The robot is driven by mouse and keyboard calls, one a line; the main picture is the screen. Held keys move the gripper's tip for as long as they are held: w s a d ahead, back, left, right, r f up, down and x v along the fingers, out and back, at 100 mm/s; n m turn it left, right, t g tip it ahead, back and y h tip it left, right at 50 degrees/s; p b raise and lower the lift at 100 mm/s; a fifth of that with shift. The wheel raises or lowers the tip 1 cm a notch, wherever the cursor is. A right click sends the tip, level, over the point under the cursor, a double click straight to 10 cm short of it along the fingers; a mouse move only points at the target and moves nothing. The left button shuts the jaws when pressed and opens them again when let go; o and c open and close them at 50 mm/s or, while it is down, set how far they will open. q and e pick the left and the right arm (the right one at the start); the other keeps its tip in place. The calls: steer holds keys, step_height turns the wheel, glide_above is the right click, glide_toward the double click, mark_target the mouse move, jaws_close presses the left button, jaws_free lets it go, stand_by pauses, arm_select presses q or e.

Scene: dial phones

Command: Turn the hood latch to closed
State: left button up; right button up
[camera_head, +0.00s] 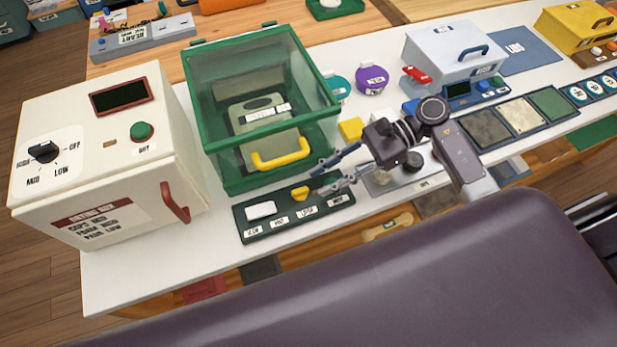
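A green-framed clear hood (285,45) stands on the white bench, with a yellow handle (280,155) on its front and a pale device inside. In front of it lies a dark panel (262,229) with small labels, a white block (261,210) and a small yellow piece (299,193). I cannot tell for sure which part is the hood latch; its labels are too small to read. My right gripper (315,181) reaches in from the right, fingers spread and empty. Its fingertips are close to the yellow piece; I cannot tell if they touch. My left gripper is not in view.
A cream drying box (95,170) with a dial and red handle stands left of the hood. A yellow block (351,129) sits near the hood.

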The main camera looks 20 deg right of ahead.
mark_target(306, 188)
steer(key=p+x, duration=0.1)
steer(key=x, duration=0.2)
steer(key=shift+w+a, duration=0.2)
steer(key=shift+a, duration=0.1)
steer(key=shift+a+f, duration=0.2)
steer(key=shift+s, duration=0.1)
steer(key=shift+f, duration=0.1)
steer(key=c, duration=0.7)
jaws_close()
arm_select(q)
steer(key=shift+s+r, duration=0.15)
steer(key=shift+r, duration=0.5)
